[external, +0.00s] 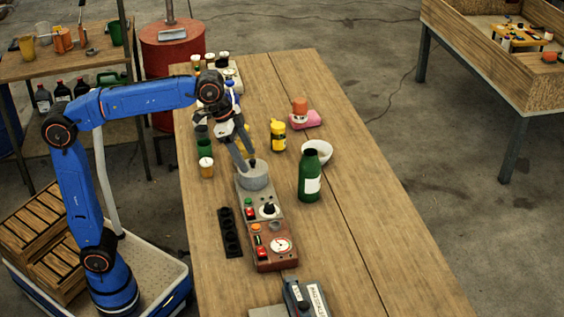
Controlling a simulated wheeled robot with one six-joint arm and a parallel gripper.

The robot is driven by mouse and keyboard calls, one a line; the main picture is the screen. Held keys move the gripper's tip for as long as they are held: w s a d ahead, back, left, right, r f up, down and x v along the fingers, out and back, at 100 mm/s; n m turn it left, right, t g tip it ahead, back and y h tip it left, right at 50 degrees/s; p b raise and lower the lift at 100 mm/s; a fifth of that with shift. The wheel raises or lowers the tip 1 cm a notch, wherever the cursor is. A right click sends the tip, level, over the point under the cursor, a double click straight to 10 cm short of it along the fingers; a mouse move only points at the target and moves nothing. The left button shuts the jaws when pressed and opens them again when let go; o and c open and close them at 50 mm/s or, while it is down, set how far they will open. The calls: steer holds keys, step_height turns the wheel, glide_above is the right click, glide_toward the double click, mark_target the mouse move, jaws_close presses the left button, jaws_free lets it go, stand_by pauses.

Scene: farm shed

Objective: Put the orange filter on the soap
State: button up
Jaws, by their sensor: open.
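A small orange cylinder, which looks like the orange filter (300,105), stands upright at the back right of the long table. It appears to rest on the pink soap (312,119), toward its left end; a pale part shows below the orange, and the exact contact is too small to tell. My gripper (247,162) is open, pointing down at the round grey lidded pot (254,178), left of and nearer than the soap. Nothing shows held between the fingers. I cannot tell whether the fingers touch the pot's dark knob.
Control boxes (272,247) and a black strip (230,232) lie nearer. The table's right side (370,220) is clear.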

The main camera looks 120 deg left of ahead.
steer(key=s+d+f+m, duration=0.1)
steer(key=s+d+f, duration=0.25)
steer(key=d, duration=0.45)
steer(key=s+d+f, duration=0.3)
steer(key=s+d, duration=0.1)
steer(key=d, duration=0.3)
steer(key=s+d+f+m, duration=0.1)
steer(key=s+d+f, duration=0.25)
steer(key=d, duration=0.45)
steer(key=s+d+f+m, duration=0.1)
steer(key=s+d+f, duration=0.4)
steer(key=s+f, duration=0.2)
steer(key=s+d+f+m+h, duration=0.1)
steer(key=s+d+f, duration=0.4)
steer(key=f, duration=0.5)
steer(key=s, duration=0.2)
steer(key=shift+s+d+t+h, duration=0.3)
steer(key=shift+s+t, duration=0.05)
steer(key=shift+t, duration=0.05)
